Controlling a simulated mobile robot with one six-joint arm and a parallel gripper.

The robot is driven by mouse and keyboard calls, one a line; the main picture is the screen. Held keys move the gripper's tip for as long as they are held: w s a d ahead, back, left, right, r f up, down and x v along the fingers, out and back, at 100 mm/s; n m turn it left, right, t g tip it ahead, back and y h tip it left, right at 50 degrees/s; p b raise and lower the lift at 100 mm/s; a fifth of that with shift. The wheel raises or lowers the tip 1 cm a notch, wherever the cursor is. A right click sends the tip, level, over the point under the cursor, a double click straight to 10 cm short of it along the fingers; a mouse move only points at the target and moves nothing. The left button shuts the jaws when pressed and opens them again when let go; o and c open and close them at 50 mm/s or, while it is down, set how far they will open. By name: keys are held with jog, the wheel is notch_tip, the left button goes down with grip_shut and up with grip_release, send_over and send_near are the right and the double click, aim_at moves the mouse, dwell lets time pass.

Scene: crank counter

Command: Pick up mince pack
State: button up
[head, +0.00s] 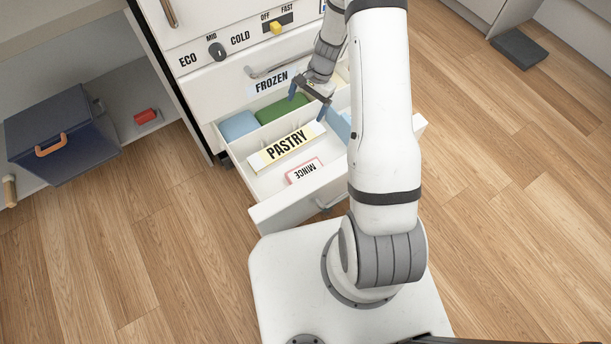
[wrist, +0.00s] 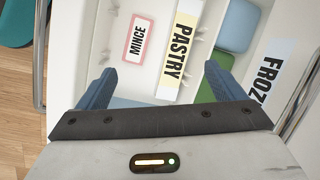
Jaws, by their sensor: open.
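The mince pack (head: 304,171) is a flat white piece with a pink-red border and the word MINCE. It lies in the front compartment of the open drawer (head: 262,212), and its print is upside down in the head view. It also shows in the wrist view (wrist: 137,38), up and left of the space between the fingers. My gripper (head: 308,103) is open and empty, with blue fingers. The wrist view shows both fingers (wrist: 160,78) spread.
A cream PASTRY strip (head: 286,147) stands between the mince pack and the rear compartments. Blue (head: 239,125) and green (head: 283,107) packs lie behind it. My arm hides the drawer's right part. A dark blue box (head: 62,135) and a red item (head: 146,116) are on the left shelf.

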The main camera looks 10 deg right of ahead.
aim_at(306, 170)
jog(key=f+m+b, duration=0.1)
jog(key=f+b, duration=0.1)
jog(key=f, duration=0.7)
jog(key=s+d+f+m+b, duration=0.1)
jog(key=f+m+b, duration=0.1)
jog(key=f, duration=0.7)
jog(key=s+f+m+b, duration=0.1)
jog(key=f+b, duration=0.1)
jog(key=f, duration=0.8)
jog(key=shift+d+f+g+y, duration=0.1)
jog(key=shift+d+g+y, duration=0.2)
jog(key=shift+d, duration=0.05)
jog(key=shift+m, duration=0.3)
jog(key=b+x, duration=0.1)
jog(key=x, duration=0.1)
jog(key=b+x, duration=0.1)
jog(key=x, duration=0.2)
jog(key=b+x, duration=0.1)
jog(key=x, duration=0.2)
jog(key=shift+s+a+f, duration=0.1)
jog(key=shift+s+f, duration=0.1)
jog(key=shift+s, duration=0.25)
jog(key=shift+c, duration=0.3)
jog(key=c, duration=1.2)
